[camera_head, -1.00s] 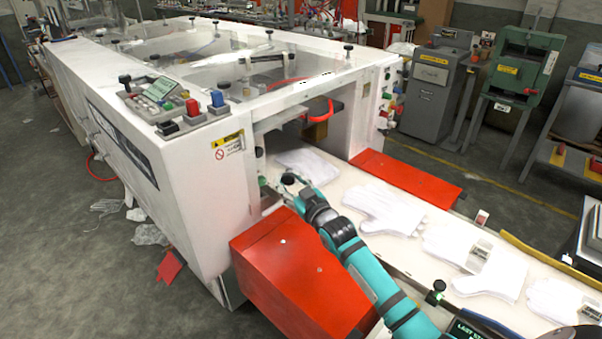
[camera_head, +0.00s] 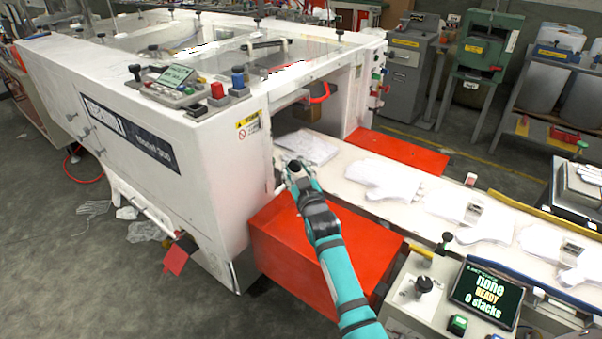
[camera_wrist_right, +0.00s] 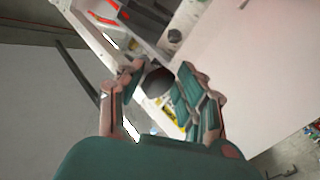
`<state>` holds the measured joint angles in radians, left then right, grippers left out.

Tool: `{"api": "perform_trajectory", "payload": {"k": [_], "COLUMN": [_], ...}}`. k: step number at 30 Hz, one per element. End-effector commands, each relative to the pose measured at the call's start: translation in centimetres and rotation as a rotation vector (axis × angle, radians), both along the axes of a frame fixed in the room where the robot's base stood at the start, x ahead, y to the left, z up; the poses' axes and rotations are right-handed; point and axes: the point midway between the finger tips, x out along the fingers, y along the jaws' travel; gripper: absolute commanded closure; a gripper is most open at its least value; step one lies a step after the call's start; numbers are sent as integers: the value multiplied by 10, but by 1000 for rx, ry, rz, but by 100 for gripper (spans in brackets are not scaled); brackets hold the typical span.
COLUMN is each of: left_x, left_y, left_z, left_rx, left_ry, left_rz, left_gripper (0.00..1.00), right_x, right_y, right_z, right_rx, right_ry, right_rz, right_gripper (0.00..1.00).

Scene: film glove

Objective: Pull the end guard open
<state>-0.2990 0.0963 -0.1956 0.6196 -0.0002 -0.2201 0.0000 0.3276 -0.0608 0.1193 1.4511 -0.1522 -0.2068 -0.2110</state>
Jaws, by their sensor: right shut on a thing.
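My right gripper (camera_head: 293,168) is at the near corner of the white machine's end opening, by the near white post (camera_head: 262,165). The right wrist view shows its two fingers (camera_wrist_right: 162,92) closed around a dark round knob (camera_wrist_right: 158,82). The knob's mounting is mostly hidden by the fingers. The end guard cannot be clearly told from the machine's other panels; a clear panel (camera_head: 305,58) lies over the top near this end. The end opening above the belt is partly dark inside, with a red curved hose. My left gripper is out of view.
A red box (camera_head: 310,245) stands below my right arm, and another red cover (camera_head: 400,152) is across the belt. White gloves (camera_head: 380,180) lie on the belt (camera_head: 345,160). A control panel with a screen (camera_head: 487,296) is at the lower right. Grey floor is open at left.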

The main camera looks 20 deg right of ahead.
Motion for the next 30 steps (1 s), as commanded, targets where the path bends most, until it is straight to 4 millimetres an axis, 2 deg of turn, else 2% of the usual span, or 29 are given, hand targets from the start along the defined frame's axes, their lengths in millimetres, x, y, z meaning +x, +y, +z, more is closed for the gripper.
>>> {"api": "perform_trajectory", "payload": {"k": [1, 9, 16, 17, 21, 22, 30], "left_x": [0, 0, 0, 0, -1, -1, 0], "left_y": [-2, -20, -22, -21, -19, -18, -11], "left_z": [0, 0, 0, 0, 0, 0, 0], "left_rx": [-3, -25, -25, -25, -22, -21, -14], "left_ry": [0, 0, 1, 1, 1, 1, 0], "left_rz": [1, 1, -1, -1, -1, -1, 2], "left_gripper": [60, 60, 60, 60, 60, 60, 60], "right_x": [4, 5, 5, 5, 5, 5, 4], "right_y": [11, 11, 11, 11, 10, 10, 9], "right_z": [10, 11, 11, 11, 11, 10, 7], "right_rx": [3, 5, 7, 7, 5, 6, 3], "right_ry": [-21, -23, -23, -23, -22, -21, -14], "right_rz": [13, 8, 8, 8, 8, 7, 5], "right_gripper": [100, 100, 100, 63, 45, 42, 42]}}
